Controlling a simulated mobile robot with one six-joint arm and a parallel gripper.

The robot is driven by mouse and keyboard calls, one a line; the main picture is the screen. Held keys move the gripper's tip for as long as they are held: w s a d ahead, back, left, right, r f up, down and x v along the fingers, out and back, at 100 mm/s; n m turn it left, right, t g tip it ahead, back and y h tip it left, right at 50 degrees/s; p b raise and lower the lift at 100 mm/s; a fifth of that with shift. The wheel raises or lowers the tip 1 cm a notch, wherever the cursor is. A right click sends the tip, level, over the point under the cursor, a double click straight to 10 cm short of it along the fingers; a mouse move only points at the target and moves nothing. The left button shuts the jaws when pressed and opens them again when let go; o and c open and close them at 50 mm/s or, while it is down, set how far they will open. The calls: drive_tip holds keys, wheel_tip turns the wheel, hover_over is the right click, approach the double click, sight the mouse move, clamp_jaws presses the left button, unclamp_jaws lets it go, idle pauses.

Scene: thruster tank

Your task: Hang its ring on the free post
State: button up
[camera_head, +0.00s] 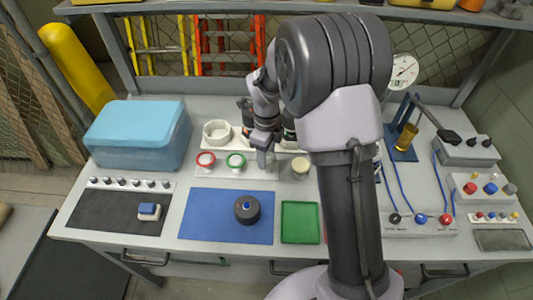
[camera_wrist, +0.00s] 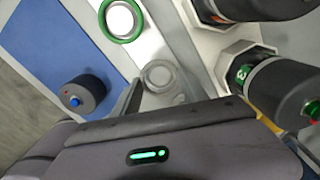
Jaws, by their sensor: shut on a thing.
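My gripper (camera_head: 264,158) is low over the white post plate (camera_head: 218,173), between the green ring and the cream-topped post (camera_head: 300,165). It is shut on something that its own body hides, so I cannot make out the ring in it. A red ring (camera_head: 206,159) and a green ring (camera_head: 236,160) sit around posts on the left. In the wrist view the green ring (camera_wrist: 121,19) lies around its post, and a pale round post (camera_wrist: 159,75) with a grey rim is beside my dark finger. A black cylinder with a blue button (camera_head: 247,209) stands on the blue mat.
Dark cylinders (camera_wrist: 285,92) stand in octagonal holders right behind the posts, close to my gripper. An empty white holder (camera_head: 216,132) is left of them. A light-blue box (camera_head: 138,135) stands at the left. The green tray (camera_head: 300,222) in front is empty.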

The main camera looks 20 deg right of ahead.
drive_tip(key=shift+f+b, duration=0.55)
drive_tip(key=shift+f, duration=0.1)
drive_tip(key=o, duration=1.4)
wheel_tip(320, 180, up, 18)
drive_tip(key=p, duration=0.5)
drive_tip(key=shift+f+p, duration=0.2)
drive_tip(key=shift+p, duration=0.15)
